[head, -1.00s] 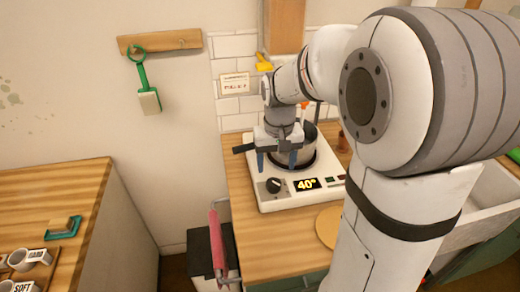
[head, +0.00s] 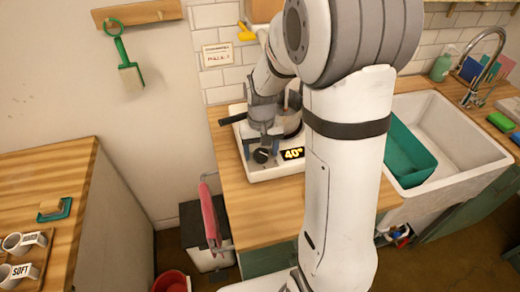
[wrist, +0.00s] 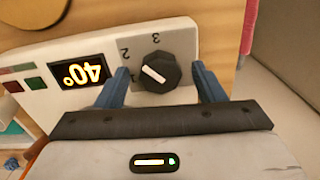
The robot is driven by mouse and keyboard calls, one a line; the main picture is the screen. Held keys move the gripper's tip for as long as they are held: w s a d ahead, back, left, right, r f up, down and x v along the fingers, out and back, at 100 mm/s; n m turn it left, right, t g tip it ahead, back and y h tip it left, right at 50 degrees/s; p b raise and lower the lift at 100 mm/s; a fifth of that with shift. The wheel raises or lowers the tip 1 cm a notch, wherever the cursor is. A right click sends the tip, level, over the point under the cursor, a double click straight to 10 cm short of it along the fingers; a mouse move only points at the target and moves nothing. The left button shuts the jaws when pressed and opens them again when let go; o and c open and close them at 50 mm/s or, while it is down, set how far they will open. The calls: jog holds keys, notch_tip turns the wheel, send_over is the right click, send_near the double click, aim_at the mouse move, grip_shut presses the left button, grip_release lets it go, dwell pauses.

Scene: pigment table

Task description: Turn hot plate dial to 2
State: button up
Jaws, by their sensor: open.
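The white hot plate (head: 268,173) stands on the wooden counter. Its black dial (head: 262,156) is on the front panel beside a lit display (head: 292,153) reading 40°. In the wrist view, turned over, the dial (wrist: 160,73) has a white mark slanting from upper left to lower right. The numbers 3 (wrist: 156,38) and 2 (wrist: 125,54) show around it; other labels are hidden or unclear. My gripper (head: 261,147) is open. In the wrist view, my gripper (wrist: 160,68) has one blue finger on each side of the dial, with gaps between.
A grey pot (head: 293,119) sits on the hot plate behind my gripper, partly hidden by my arm. A sink (head: 450,135) with a teal bin (head: 408,155) is to the right.

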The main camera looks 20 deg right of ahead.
aim_at(261, 153)
jog(key=shift+c, duration=0.2)
jog(key=c, duration=0.9)
jog(key=shift+f+n+b, duration=0.1)
jog(key=shift+n+b, duration=0.45)
jog(key=shift+n, duration=0.35)
jog(key=shift+c, duration=0.2)
jog(key=shift+n, duration=0.9)
jog(key=o, duration=1)
notch_tip(261, 153, up, 8)
jog(key=shift+f+b, duration=0.25)
jog(key=shift+b, duration=0.25)
jog(key=shift+r, duration=0.3)
